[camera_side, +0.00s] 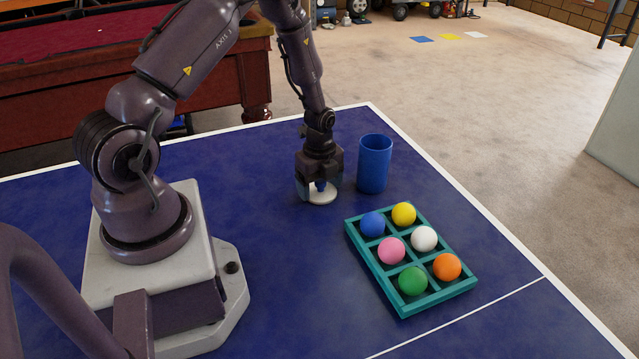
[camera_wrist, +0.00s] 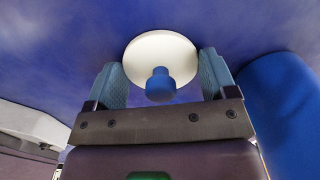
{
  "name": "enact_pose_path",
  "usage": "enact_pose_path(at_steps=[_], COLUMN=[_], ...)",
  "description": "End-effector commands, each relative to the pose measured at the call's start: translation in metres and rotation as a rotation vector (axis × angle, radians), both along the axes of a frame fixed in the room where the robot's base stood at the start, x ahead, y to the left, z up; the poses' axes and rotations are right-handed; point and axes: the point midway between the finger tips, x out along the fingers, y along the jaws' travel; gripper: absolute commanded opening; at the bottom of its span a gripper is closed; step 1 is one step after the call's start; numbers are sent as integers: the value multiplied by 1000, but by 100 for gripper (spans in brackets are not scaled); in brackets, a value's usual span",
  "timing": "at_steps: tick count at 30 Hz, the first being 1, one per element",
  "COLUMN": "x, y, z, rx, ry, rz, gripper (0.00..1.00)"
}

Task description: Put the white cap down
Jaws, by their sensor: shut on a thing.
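The white cap (camera_side: 322,198) is a round white disc with a blue knob on top. My gripper (camera_side: 320,187) points down and is shut on it, low over the blue table. Whether the cap touches the table is hard to tell. In the wrist view the white cap (camera_wrist: 135,57) lies between the two blue-grey fingers of my gripper (camera_wrist: 161,80), with its blue knob facing the camera.
A blue cylindrical cup (camera_side: 374,165) stands upright just right of my gripper; it also shows at the right of the wrist view (camera_wrist: 282,105). A teal tray (camera_side: 438,298) with several coloured balls lies nearer the camera. The blue table (camera_side: 290,290) is clear left of the tray.

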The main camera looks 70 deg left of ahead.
Motion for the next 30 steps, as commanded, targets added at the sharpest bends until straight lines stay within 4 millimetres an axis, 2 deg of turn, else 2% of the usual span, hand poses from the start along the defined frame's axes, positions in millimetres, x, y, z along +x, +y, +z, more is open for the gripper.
enact_pose_path(at_steps=[2, 3, 5, 12, 16, 30], x=[0, 0, 0, 0, 1, 1], y=[0, 0, 0, 0, 0, 0], z=[-3, -2, -2, -1, 10, 102], rx=[-1, 0, 0, 0, 0, 1], ry=[1, 0, 0, 0, -2, -4], rz=[1, 1, 1, 1, 0, 1], gripper=[55, 87, 100, 100, 100, 100])
